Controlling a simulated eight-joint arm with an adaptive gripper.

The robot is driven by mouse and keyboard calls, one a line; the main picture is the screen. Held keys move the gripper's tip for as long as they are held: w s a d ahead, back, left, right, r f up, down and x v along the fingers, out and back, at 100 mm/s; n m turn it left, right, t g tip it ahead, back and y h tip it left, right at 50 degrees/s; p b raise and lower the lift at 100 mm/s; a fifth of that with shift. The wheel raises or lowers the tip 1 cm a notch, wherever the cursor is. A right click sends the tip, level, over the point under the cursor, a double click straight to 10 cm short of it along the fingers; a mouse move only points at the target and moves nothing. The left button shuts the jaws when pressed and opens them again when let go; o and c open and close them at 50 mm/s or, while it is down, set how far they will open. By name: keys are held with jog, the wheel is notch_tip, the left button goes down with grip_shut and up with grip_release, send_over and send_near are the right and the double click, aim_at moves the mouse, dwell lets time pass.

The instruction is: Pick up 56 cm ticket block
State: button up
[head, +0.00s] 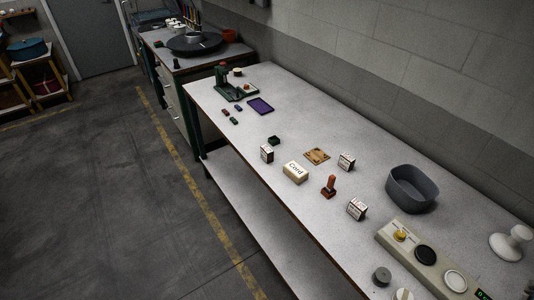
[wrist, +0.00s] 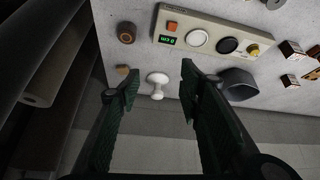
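Three small white ticket blocks with dark printing stand on the long grey bench in the head view: one at the left (head: 267,153), one at the back (head: 346,161) and one at the front right (head: 356,209). The print is too small to tell which is 56 cm. Small blocks also show at the right edge of the wrist view (wrist: 292,49). My gripper (wrist: 160,92) is open and empty, its two dark green fingers wide apart. It is well away from the blocks. It does not show in the head view.
A cream box marked Cord (head: 295,172), a brown stamp (head: 329,187), and a brown card (head: 317,156) lie among the blocks. A grey bin (head: 411,190), a control panel (head: 428,258) and a white knobbed piece (head: 511,243) stand to the right. The bench's left-middle is mostly clear.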

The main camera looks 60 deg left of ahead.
jog(key=w+a+r+n+g+p, duration=0.1)
jog(key=w+a+r+n+p, duration=0.2)
jog(key=w+a, duration=0.55)
jog(key=w+a+n+g+y+p, duration=0.1)
jog(key=w+a+n, duration=0.2)
jog(key=a, duration=1.4)
jog(key=w+a+n+g+p, duration=0.1)
jog(key=w+a+n+g, duration=0.15)
jog(key=a, duration=1.55)
jog(key=n+g+h+p, duration=0.2)
jog(key=n+p, duration=0.3)
jog(key=n, duration=0.2)
send_over(268, 150)
jog(key=f, duration=1.8)
jog(key=shift+w+f, duration=0.2)
jog(key=shift+f, duration=0.2)
jog(key=shift+s+a+f, duration=0.1)
jog(key=shift+s+f, duration=0.05)
jog(key=shift+s, duration=0.05)
jog(key=shift+f, duration=0.1)
